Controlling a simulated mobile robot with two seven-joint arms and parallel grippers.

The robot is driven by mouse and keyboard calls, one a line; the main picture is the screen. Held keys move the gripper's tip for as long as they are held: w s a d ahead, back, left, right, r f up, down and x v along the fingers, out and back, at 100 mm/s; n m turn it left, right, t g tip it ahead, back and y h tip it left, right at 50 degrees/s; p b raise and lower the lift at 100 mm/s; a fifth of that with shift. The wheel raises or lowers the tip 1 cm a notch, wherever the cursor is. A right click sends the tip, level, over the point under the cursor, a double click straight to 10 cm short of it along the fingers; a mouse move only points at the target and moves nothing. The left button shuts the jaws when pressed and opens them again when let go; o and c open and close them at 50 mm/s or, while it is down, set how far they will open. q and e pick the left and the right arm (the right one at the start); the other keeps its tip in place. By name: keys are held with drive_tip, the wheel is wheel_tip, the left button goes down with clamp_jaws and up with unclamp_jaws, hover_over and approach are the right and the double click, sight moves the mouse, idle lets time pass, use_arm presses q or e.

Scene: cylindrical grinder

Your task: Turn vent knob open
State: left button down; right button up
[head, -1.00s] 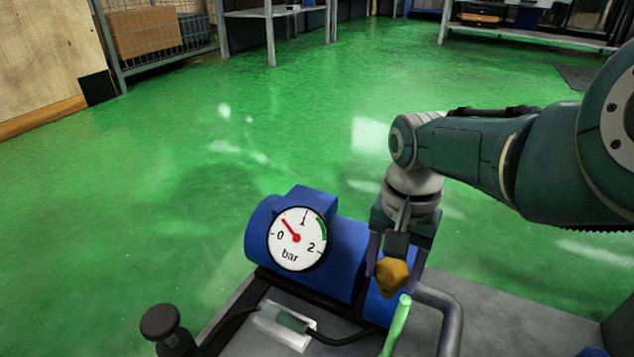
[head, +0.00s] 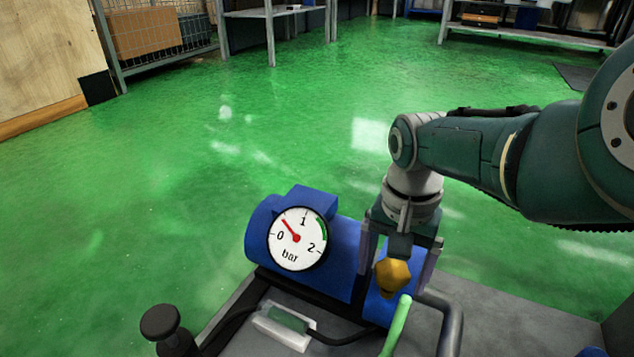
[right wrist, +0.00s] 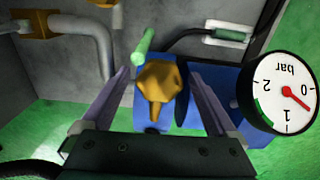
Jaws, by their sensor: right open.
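The vent knob is a yellow, lobed knob (head: 392,276) at the right end of the blue cylinder, and it also shows in the right wrist view (right wrist: 158,84). My right gripper (head: 398,285) is open and reaches down over the knob, with one finger on each side. In the right wrist view my right gripper (right wrist: 160,92) has visible gaps between both fingers and the knob. The pressure gauge (head: 297,239) on the blue cylinder (head: 343,262) reads between 0 and 1 bar, with its red needle pointing up and left. My left gripper is not in view.
A light green rod (head: 398,325) stands close to the knob. A grey bent pipe (head: 447,312) runs just right of my right gripper. A black knob (head: 160,322) and a clear box with a cable (head: 284,327) lie left. The green floor behind is clear.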

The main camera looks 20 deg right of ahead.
sight(393, 269)
wheel_tip(393, 269, up, 10)
drive_tip(key=p, duration=0.9)
drive_tip(key=shift+p, duration=0.3)
